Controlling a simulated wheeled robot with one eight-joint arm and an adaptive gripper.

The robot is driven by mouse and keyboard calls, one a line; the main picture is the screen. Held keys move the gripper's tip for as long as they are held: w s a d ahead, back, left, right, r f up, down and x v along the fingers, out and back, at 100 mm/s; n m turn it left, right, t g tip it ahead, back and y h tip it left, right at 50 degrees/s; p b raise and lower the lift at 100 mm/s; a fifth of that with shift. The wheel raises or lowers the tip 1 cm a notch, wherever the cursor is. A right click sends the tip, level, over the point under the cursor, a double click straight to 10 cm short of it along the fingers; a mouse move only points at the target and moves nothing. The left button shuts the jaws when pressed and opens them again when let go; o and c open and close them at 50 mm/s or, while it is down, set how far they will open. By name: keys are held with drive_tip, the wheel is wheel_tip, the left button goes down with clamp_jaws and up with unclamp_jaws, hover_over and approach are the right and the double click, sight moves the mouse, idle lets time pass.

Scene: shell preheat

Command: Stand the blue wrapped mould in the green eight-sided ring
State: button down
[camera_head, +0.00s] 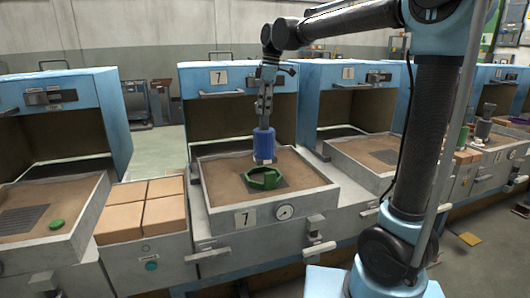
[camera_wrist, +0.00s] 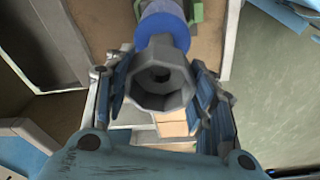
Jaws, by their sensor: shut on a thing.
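The blue wrapped mould (camera_head: 264,146) hangs upright below my gripper (camera_head: 264,122) in the head view, with a pale band at its lower end. My gripper is shut on its grey upper part. In the wrist view the mould's grey eight-sided top with a dark hole (camera_wrist: 162,78) lies between the fingers, and its blue wrap (camera_wrist: 164,25) shows beyond. The green eight-sided ring (camera_head: 264,179) lies on the brown bed of tray 7, just below the mould in the picture. A part of the ring (camera_wrist: 197,10) shows beside the mould in the wrist view. The mould appears clear of the ring.
Tray 7 (camera_head: 315,203) has a raised grey rim and a dark grate under the ring. The blue oven hood (camera_head: 222,80) stands open behind it. Tan blocks (camera_head: 150,205) sit to the left. Neighbouring trays stand either side, the left one holding a small green piece (camera_head: 57,224).

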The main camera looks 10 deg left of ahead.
sight(264, 127)
drive_tip(key=shift+s+a+f, duration=0.1)
drive_tip(key=shift+f, duration=1.95)
drive_tip(key=shift+s+a+f, duration=0.1)
drive_tip(key=shift+f, duration=2.15)
drive_tip(key=c, duration=0.7)
unclamp_jaws()
drive_tip(key=shift+w, duration=0.1)
drive_tip(key=shift+r, duration=0.1)
drive_tip(key=r, duration=0.4)
drive_tip(key=d+r, duration=0.1)
drive_tip(key=r, duration=0.3)
drive_tip(key=d+r, duration=0.1)
drive_tip(key=r, duration=0.3)
drive_tip(key=shift+w+r, duration=0.15)
